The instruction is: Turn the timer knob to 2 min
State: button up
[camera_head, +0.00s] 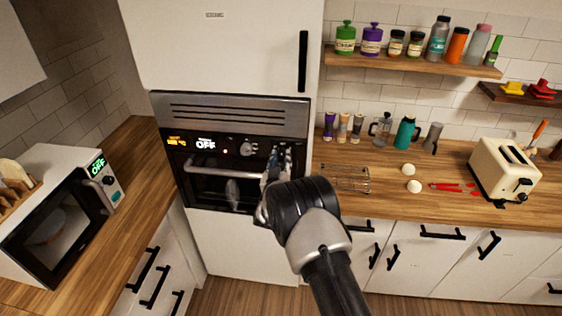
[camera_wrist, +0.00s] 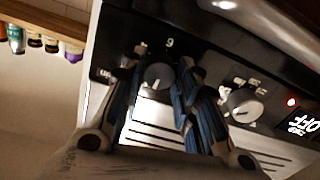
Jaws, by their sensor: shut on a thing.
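The oven (camera_head: 237,125) is set into the white cabinet, with a dark control panel. My gripper (camera_head: 278,156) reaches the right end of this panel. In the wrist view my gripper (camera_wrist: 162,62) has its two blue-grey fingers on either side of a dark round knob (camera_wrist: 158,76), taken as the timer knob, and is shut on it. Small white marks surround the knob, too small to read surely; its pointer is unclear. A second knob (camera_wrist: 244,104) with a pale pointer line is free beside it. In the head view the gripper hides the held knob. The display (camera_head: 205,145) reads OFF.
The oven's bar handle (camera_head: 215,172) runs just below the panel, close to my gripper. A wire rack (camera_head: 340,178), two white eggs and a toaster (camera_head: 505,165) are on the right counter. A microwave (camera_head: 60,205) stands at left.

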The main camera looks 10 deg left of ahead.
jog(key=m+b, duration=0.1)
jog(key=b, duration=0.1)
jog(key=m+b, duration=0.1)
jog(key=b, duration=0.1)
jog(key=shift+f+m+b, duration=0.25)
jog(key=shift+m+b, duration=0.05)
jog(key=shift+b, duration=0.05)
jog(key=m+b, duration=0.4)
jog(key=b, duration=0.3)
jog(key=shift+m, duration=0.3)
jog(key=m+b, duration=0.2)
jog(key=b, duration=0.2)
jog(key=shift+a+r+m+b, duration=0.1)
jog(key=shift+m+b, duration=0.2)
jog(key=shift+m, duration=0.1)
jog(key=shift+r+m+b, duration=0.15)
jog(key=shift+m+b, duration=0.55)
jog(key=shift+b, duration=0.25)
jog(key=shift+r, duration=0.1)
jog(key=o, duration=1.1)
